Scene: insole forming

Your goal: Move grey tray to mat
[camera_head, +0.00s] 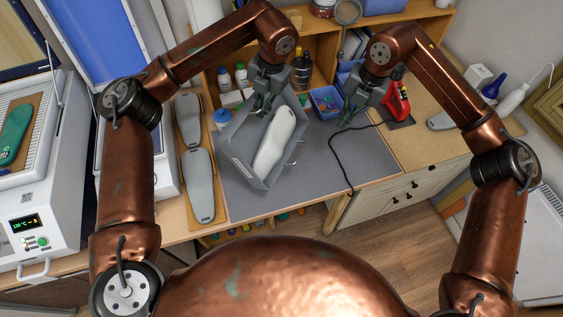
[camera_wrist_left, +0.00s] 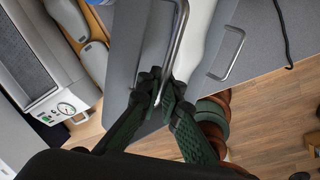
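The grey tray (camera_head: 243,148) is tilted over the left part of the dark grey mat (camera_head: 330,165), with a pale shoe-last shape (camera_head: 274,141) lying in it. I cannot tell whether the tray touches the mat. My left gripper (camera_head: 264,106) is at the tray's far edge. In the left wrist view its fingers (camera_wrist_left: 160,92) are closed around one metal handle (camera_wrist_left: 178,42) of the tray. The other handle (camera_wrist_left: 228,52) is free. My right gripper (camera_head: 350,118) hangs over the mat's far right, apart from the tray; its finger gap is unclear.
Two grey lasts (camera_head: 200,184) lie on a board left of the mat. A blue bin (camera_head: 325,102) and bottles (camera_head: 241,75) stand behind. A red tool (camera_head: 397,100) stands at right, its black cable (camera_head: 337,158) crossing the mat. The mat's right front is otherwise clear.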

